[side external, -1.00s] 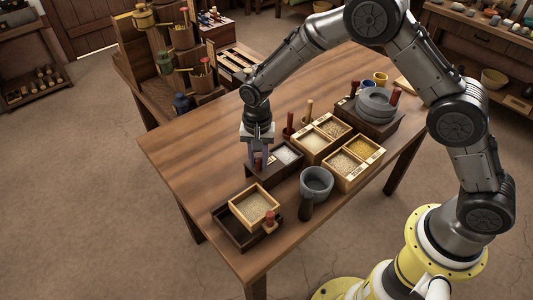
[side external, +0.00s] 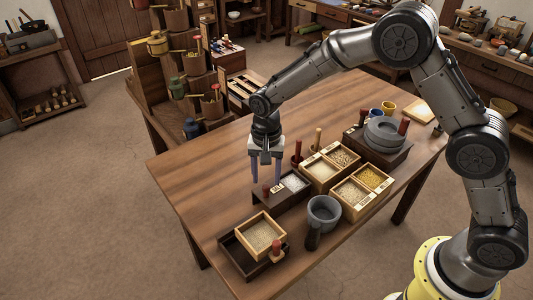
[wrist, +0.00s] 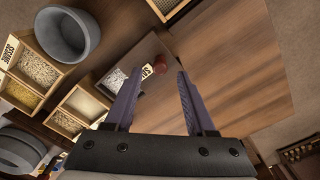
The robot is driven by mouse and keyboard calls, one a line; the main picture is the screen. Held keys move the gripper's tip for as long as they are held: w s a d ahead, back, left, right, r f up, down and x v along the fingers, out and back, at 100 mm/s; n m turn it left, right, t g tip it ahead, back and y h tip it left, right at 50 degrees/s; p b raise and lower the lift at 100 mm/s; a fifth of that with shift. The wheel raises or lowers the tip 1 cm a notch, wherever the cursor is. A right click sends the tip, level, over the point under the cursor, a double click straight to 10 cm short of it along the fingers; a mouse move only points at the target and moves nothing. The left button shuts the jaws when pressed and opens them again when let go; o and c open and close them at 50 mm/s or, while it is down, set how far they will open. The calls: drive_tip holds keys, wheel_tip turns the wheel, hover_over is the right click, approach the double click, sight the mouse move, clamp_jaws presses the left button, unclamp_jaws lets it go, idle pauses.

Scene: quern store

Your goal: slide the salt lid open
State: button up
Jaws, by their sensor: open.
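The salt box (side external: 266,199) is a low dark box on the table, left of the grey bowl. White salt (side external: 293,181) shows in its right part, and also in the wrist view (wrist: 111,81). The dark sliding lid (wrist: 146,49) covers the other part, so the salt box stands partly open. The lid bears a red knob (wrist: 160,64) and a pale label lies at its edge. My gripper (side external: 266,183) is open, its purple fingers spread above the lid, one on each side of the knob. It holds nothing.
The grey bowl (side external: 323,213) stands close to the box's right. A stone quern (side external: 385,134) stands farther back. The table's left side is clear.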

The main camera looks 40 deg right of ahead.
wheel_tip(320, 180, up, 9)
drive_tip(key=shift+r, duration=0.2)
idle(0.3)
wheel_tip(320, 180, up, 10)
drive_tip(key=f+t, duration=0.1)
drive_tip(key=t, duration=0.1)
hover_over(267, 185)
drive_tip(key=s+d, duration=0.2)
drive_tip(key=d, duration=0.2)
drive_tip(key=s+d+r+t, duration=0.2)
drive_tip(key=s+d+r, duration=0.4)
drive_tip(key=s+r, duration=0.3)
drive_tip(key=s+d+f+n, duration=0.1)
drive_tip(key=s+f+n, duration=0.2)
drive_tip(key=s, duration=0.6)
drive_tip(key=s+d+f+n+t, duration=0.1)
drive_tip(key=s+d+f+n, duration=0.1)
drive_tip(key=s+n, duration=0.4)
drive_tip(key=s+f, duration=0.1)
drive_tip(key=s, duration=0.2)
drive_tip(key=shift+d+f+t, duration=0.3)
drive_tip(key=shift+f, duration=0.1)
